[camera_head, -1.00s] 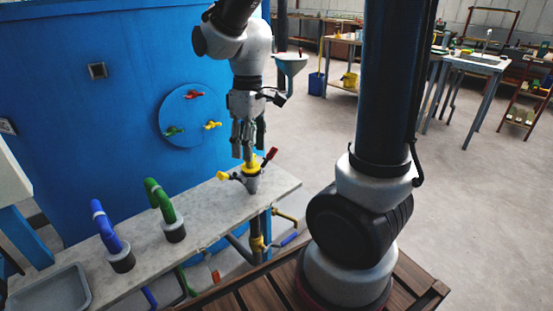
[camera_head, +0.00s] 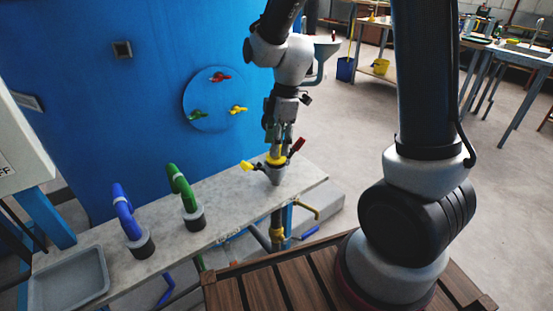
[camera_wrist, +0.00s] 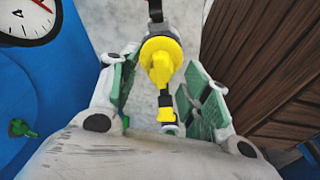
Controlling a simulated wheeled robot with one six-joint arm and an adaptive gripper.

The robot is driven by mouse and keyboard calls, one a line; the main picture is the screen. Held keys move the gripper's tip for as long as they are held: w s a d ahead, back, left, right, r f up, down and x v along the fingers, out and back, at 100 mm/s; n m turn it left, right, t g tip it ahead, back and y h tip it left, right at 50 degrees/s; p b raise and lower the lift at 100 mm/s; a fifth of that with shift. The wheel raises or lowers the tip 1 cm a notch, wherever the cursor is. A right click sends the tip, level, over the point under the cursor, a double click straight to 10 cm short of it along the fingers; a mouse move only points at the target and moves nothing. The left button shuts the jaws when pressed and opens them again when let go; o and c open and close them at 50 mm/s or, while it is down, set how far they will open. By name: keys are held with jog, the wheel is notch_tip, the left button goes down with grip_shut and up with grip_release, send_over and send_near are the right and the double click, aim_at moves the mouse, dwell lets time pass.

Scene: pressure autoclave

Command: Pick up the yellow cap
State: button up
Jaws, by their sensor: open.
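The yellow cap (camera_head: 275,160) sits on top of a grey upright fitting (camera_head: 276,175) near the right end of a grey counter. In the wrist view the cap (camera_wrist: 160,57) is a yellow disc with a raised grip across it. My gripper (camera_head: 278,143) points down just above the cap, its fingers apart. In the wrist view the open green-padded fingers (camera_wrist: 160,88) stand to the left and right of the cap, with visible gaps.
A green pipe (camera_head: 182,187) and a blue pipe (camera_head: 123,212) rise from the counter (camera_head: 228,205) to the left. A grey tray (camera_head: 70,280) lies at its left end. The blue wall (camera_head: 150,110) carries a disc with three coloured handles. A gauge (camera_wrist: 28,20) shows in the wrist view.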

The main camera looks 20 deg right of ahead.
aim_at(276, 158)
jog(key=shift+a+f, duration=0.2)
jog(key=shift+f, duration=0.95)
grip_shut()
